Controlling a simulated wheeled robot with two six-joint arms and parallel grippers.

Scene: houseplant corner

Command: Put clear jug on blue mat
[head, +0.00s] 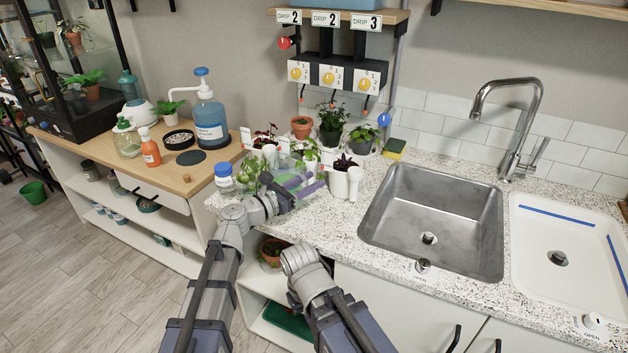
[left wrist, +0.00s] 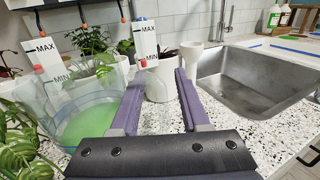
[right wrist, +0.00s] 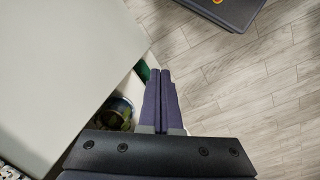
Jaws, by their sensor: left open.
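The clear jug (left wrist: 82,122) with green liquid inside stands on the speckled counter at the left of the left wrist view. In the head view the jug (head: 283,168) is partly hidden by plants and my left gripper (head: 303,187). The left gripper (left wrist: 159,82) is open, its left finger overlapping the jug's right edge; contact cannot be told. A white pot shows between its fingers. A round dark blue-grey mat (head: 191,157), the likely blue mat, lies bare on the wooden cabinet top. My right gripper (right wrist: 158,90) is shut and empty, low beside the cabinet.
A blue-capped bottle (head: 224,177) and several plants crowd the counter corner. A blue pump bottle (head: 208,118) and black dish (head: 179,140) stand by the mat. The sink (head: 438,215) is right.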

